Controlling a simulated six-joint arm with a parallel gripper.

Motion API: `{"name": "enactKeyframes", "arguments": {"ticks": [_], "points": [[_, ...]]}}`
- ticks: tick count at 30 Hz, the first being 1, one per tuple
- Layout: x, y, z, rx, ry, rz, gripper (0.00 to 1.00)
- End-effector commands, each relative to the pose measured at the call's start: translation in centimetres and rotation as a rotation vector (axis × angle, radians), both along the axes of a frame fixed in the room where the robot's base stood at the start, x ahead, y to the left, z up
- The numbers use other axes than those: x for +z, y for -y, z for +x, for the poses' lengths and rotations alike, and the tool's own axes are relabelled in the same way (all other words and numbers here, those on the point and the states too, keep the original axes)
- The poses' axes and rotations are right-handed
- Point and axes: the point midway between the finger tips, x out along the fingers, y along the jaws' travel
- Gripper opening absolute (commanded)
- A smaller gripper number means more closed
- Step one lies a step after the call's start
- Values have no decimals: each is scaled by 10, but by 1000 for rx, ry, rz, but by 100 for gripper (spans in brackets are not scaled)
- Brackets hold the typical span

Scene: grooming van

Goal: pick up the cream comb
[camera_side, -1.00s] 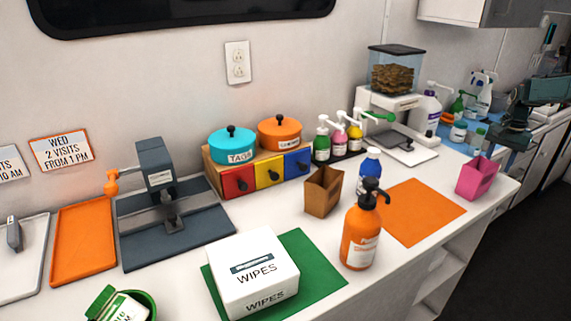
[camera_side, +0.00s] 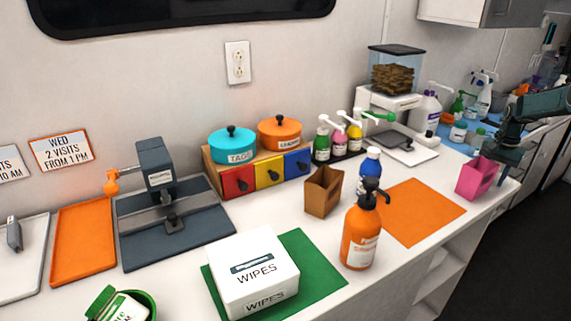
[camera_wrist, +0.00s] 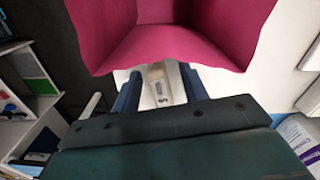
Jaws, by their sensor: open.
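My gripper (camera_side: 500,168) is at the right end of the counter, just beside and above the pink open box (camera_side: 477,178). In the wrist view my gripper (camera_wrist: 160,74) shows two dark blue fingers spread apart, with nothing clamped between them. A pale cream piece (camera_wrist: 158,88) with a small dark mark shows between and beyond the fingers, below the pink box's edge. It may be the cream comb, but most of its outline is hidden and I cannot be sure. No comb is distinguishable in the side view.
The pink box (camera_wrist: 175,45) fills the top of the wrist view, close to my fingertips. An orange mat (camera_side: 422,212), a brown box (camera_side: 323,192) and an orange pump bottle (camera_side: 361,235) stand to the left. The counter's front edge is close by.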

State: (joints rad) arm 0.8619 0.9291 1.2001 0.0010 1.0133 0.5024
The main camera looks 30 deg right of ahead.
Motion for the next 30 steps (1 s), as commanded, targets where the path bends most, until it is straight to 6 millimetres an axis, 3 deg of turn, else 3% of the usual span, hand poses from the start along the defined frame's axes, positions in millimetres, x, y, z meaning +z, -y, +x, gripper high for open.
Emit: {"name": "enactKeyframes", "arguments": {"ticks": [2,9,22,30], "points": [[0,0,0,0,0,0,44],[0,0,0,0,0,0,0],[5,0,0,0,1,-1,0],[31,1,0,0,3,-4,0]]}}
